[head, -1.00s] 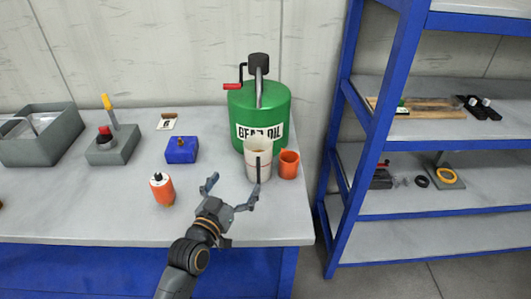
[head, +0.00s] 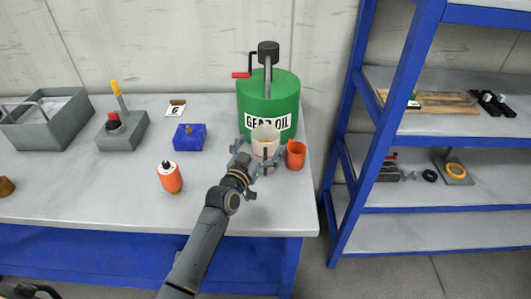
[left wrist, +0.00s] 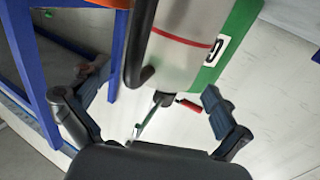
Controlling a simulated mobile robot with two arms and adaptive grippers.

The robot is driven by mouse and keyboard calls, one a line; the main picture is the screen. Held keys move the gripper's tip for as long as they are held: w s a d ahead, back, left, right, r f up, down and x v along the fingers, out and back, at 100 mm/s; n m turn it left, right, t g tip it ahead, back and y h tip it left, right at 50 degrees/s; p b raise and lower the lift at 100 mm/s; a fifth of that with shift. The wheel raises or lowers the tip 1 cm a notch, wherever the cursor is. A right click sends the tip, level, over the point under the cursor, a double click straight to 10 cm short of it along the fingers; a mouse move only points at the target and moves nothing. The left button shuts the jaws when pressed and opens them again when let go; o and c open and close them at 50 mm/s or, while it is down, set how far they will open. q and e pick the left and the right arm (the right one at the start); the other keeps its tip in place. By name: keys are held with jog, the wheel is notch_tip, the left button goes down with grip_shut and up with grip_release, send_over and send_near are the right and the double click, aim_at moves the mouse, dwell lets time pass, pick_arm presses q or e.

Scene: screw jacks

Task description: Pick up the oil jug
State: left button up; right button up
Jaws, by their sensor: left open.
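The oil jug (head: 265,133) is a pale jug with a dark handle, standing at the right end of the table in front of the green gear oil drum (head: 268,95). My left gripper (head: 257,158) is open at the jug's near side, with its fingers spread about the lower part. In the left wrist view, the jug (left wrist: 185,45) shows a red line and a black handle ahead of my open left gripper (left wrist: 150,95). I cannot tell whether the fingers touch it. My right gripper is not in view.
An orange cup (head: 296,155) stands close to the jug's right. An orange bottle (head: 170,177), a blue block (head: 189,137) and a grey box with a yellow lever (head: 122,130) are to the left. A blue shelf unit (head: 355,130) stands right of the table (head: 120,195).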

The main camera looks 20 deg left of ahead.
aim_at(271, 127)
pick_arm(q)
jog(key=w, duration=0.3)
jog(key=shift+w+f, duration=0.1)
jog(key=shift+w, duration=0.05)
jog(key=shift+d, duration=0.1)
jog(key=c, duration=1.6)
jog(key=shift+c, duration=0.7)
jog(key=shift+r, duration=0.2)
